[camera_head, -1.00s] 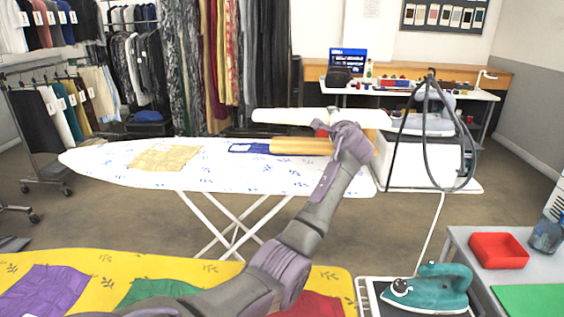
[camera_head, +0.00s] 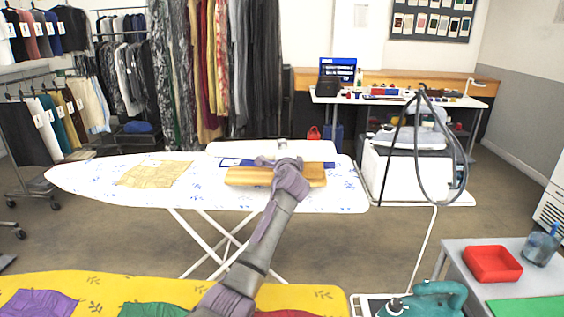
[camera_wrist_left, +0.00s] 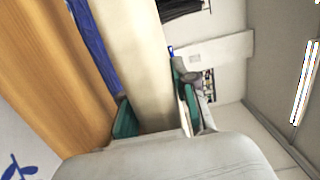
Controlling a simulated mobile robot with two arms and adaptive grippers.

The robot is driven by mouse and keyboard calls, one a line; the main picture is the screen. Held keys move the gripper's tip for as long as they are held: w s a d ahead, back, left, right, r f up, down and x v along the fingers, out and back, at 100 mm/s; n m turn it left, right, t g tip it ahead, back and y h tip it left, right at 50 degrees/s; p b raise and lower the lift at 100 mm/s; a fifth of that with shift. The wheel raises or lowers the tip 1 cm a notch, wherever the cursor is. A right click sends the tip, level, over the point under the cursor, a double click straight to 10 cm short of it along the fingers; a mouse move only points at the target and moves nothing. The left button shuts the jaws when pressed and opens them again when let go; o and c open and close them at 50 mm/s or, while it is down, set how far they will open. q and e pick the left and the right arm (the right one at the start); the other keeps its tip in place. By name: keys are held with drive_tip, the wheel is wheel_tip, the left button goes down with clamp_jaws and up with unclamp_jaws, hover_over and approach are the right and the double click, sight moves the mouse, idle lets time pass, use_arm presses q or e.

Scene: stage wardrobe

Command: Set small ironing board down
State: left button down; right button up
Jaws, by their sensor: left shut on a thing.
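The small ironing board (camera_head: 235,148) is narrow and white, and lies level at the far edge of the large ironing board (camera_head: 110,172). My left gripper (camera_head: 281,162) is shut on it; my wrist hides the fingertips in the head view. In the left wrist view the cream board (camera_wrist_left: 140,50) sits between the green pads of my left gripper (camera_wrist_left: 155,115). I cannot tell whether the small board touches the large board's cover. My right gripper is not in view.
A wooden block (camera_head: 250,177) and a blue cloth (camera_head: 234,162) lie close in front of the small board. A tan cloth (camera_head: 155,174) lies to the left. A steam station (camera_head: 405,170) stands right of the large board. A teal iron (camera_head: 425,300) is at the front right.

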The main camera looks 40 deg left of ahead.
use_arm(q)
drive_tip(key=shift+f, duration=1.8)
drive_tip(key=shift+f, duration=0.1)
drive_tip(key=c, duration=0.9)
unclamp_jaws()
drive_tip(key=shift+f, duration=0.1)
drive_tip(key=shift+d, duration=0.1)
drive_tip(key=p+v, duration=0.5)
drive_tip(key=v, duration=0.7)
